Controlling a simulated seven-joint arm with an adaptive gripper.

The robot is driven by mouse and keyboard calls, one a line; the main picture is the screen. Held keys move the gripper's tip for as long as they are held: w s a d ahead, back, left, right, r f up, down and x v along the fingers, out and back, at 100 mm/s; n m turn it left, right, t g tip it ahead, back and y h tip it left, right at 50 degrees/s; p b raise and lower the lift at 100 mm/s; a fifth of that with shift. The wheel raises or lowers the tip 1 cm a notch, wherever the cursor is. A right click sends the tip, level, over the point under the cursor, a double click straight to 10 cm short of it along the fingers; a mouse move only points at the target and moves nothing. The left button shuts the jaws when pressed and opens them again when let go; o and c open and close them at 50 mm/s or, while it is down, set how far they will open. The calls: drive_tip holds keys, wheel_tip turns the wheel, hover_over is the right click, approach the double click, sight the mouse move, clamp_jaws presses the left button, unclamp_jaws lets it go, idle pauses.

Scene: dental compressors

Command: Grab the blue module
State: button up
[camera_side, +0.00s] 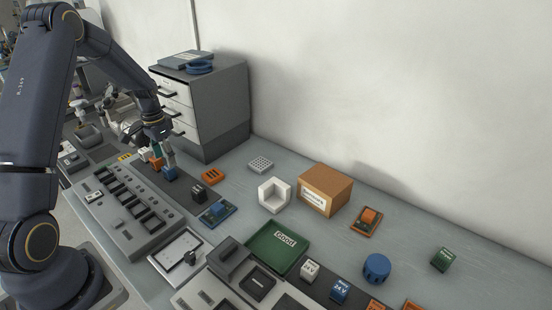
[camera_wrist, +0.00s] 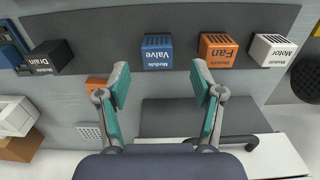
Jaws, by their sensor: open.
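The blue module (camera_wrist: 158,52), labelled "Module Valve", stands on a dark strip in the wrist view. It also shows in the side view (camera_side: 169,174), just below my gripper. My gripper (camera_wrist: 160,76) is open and empty, with teal pads on its two fingers. In the wrist view the blue module lies beyond the fingertips, roughly centred between them. In the side view my gripper (camera_side: 164,157) is low over the row of modules, and I cannot tell the exact gap.
An orange Fan module (camera_wrist: 217,50) and a white Motor module (camera_wrist: 270,50) stand to the right in the wrist view, a black Drain module (camera_wrist: 50,58) to the left. A grey drawer cabinet (camera_side: 222,110) stands behind my gripper.

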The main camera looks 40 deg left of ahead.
sight(168, 170)
wheel_tip(168, 170, down, 5)
drive_tip(key=shift+d+f, duration=0.15)
drive_tip(key=shift+f, duration=0.05)
drive_tip(key=c, duration=1.3)
drive_tip(key=shift+o, duration=0.2)
drive_tip(key=shift+r, duration=0.15)
